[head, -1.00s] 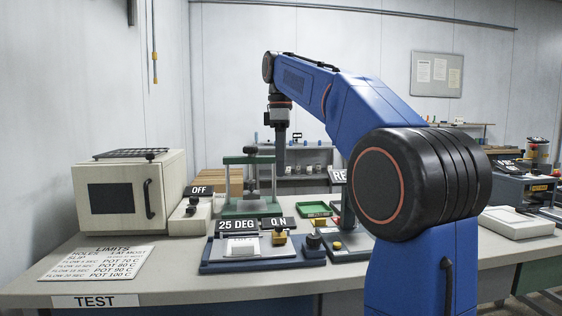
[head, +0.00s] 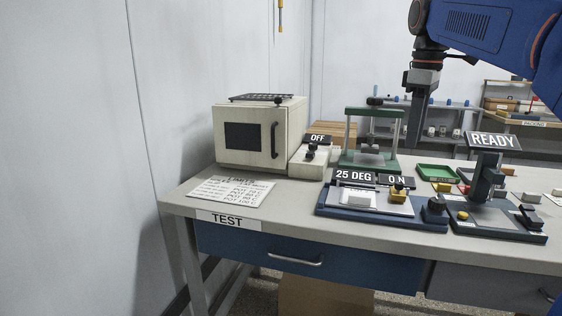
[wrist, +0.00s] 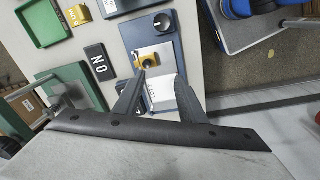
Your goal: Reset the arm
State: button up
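My blue arm comes in from the upper right of the head view. My gripper (head: 418,140) hangs down above the bench, in front of the green-framed press (head: 369,158) in the picture. In the wrist view its two dark fingers (wrist: 160,78) are spread apart with nothing held between them. Beneath them in that view is the blue-based unit, with a pale plate and a yellow part (wrist: 147,61). The "ON" label (wrist: 97,63) lies to its left.
The bench (head: 185,197) carries a cream oven (head: 262,110), an "OFF" switch box (head: 313,160), the blue "25 DEG" unit (head: 335,207), a green tray (head: 437,174) and a "READY" stand (head: 488,180). A limits sheet (head: 232,192) lies at left. A wall is close on the left.

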jog(key=s+a+f+m+t, duration=0.2)
jog(key=s+f+m, duration=0.3)
jog(key=s+f, duration=0.7)
jog(key=s+a+f+m+t, duration=0.2)
jog(key=s+f+m, duration=0.3)
jog(key=s+f, duration=0.8)
notch_tip(320, 180, down, 7)
jog(key=shift+s+a+f, duration=0.15)
jog(key=shift+s+f, duration=0.05)
